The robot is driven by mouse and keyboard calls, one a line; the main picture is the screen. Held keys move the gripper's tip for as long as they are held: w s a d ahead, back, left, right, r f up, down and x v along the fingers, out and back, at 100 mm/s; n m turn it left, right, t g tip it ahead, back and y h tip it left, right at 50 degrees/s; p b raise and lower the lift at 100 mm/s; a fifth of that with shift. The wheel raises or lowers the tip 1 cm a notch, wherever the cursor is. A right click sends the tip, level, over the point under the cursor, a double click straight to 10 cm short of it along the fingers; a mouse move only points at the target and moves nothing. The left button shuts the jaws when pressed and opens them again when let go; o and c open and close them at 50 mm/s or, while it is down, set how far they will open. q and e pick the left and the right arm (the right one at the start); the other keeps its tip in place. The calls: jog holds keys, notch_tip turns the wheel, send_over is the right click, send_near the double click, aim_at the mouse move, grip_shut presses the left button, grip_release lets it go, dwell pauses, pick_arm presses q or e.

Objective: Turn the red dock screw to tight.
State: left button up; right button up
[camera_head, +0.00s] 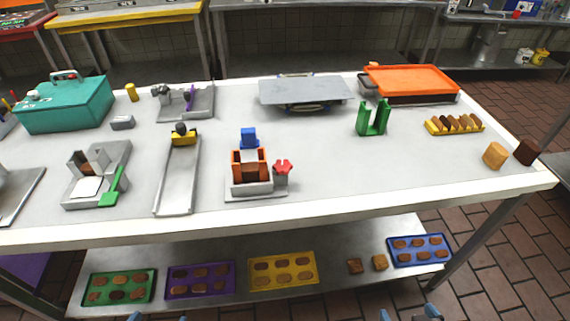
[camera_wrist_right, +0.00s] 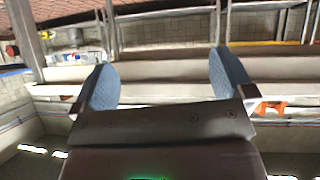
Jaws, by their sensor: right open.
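The red dock screw (camera_head: 283,168) is a small red knob at the right side of a grey dock (camera_head: 254,190). The dock sits near the front middle of the table, with orange walls around a brown slot and a blue block (camera_head: 249,138) behind. My right gripper (camera_head: 408,314) shows only its fingertips at the bottom edge, in front of the table and well away from the screw. Its two blue-grey fingers are spread and empty in the right wrist view (camera_wrist_right: 165,85). My left gripper (camera_head: 152,317) shows only its spread tips at the bottom edge.
A long grey slide (camera_head: 178,185) stands left of the dock, and a green holder (camera_head: 373,119) stands to its right. The tabletop right and front of the screw is clear. The table's front edge (camera_head: 330,212) and a lower shelf with trays (camera_head: 282,284) lie between.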

jog(key=shift+s+f, duration=0.1)
jog(key=shift+s, duration=0.15)
